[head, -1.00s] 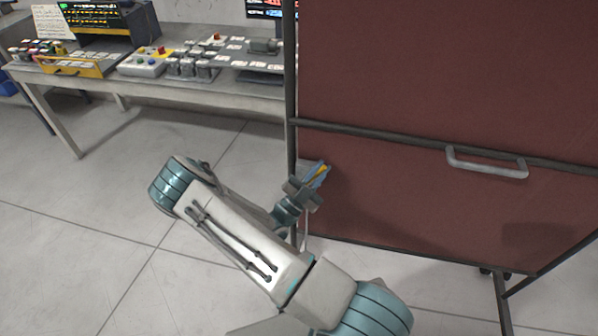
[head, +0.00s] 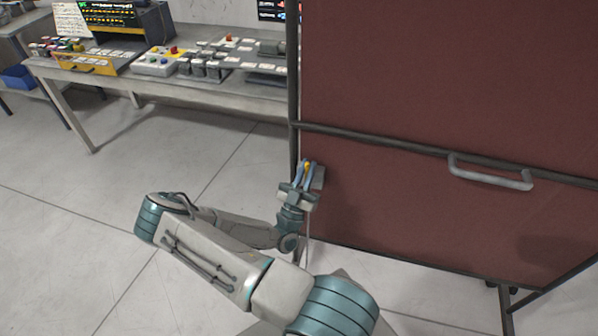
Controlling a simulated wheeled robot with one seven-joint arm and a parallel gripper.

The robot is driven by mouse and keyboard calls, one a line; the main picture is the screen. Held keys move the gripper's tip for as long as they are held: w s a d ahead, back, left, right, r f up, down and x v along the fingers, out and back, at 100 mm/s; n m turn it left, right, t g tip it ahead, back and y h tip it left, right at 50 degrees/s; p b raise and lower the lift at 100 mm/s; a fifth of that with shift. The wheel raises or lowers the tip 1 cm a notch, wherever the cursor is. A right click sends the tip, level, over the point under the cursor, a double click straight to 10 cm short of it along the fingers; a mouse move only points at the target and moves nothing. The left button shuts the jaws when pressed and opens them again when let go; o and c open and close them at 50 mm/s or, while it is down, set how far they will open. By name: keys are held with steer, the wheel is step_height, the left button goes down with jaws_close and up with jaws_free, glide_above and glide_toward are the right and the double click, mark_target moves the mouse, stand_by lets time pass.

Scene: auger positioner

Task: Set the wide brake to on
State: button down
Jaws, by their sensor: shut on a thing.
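My gripper (head: 304,174) is at the left edge of the large red panel, below its crossbar. A small grey block or plate (head: 319,179) shows just right of the fingers, against the panel. I cannot read any label there, so I cannot tell for sure that this is the wide brake. The fingers hide most of the yellow piece.
The red panel (head: 420,80) stands on a dark frame with a grey handle (head: 490,178) and fills the right side. A workbench (head: 190,93) with several control boxes and switches stands at the back left. The floor between is clear.

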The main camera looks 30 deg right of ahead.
stand_by(0.3)
steer(key=c, duration=1.5)
jaws_free()
steer(key=shift+s+a, duration=0.1)
steer(key=shift+o, duration=0.2)
steer(key=b+v, duration=0.4)
steer(key=v, duration=0.9)
steer(key=shift+s+a+f+t, duration=0.15)
steer(key=shift+f+t, duration=0.15)
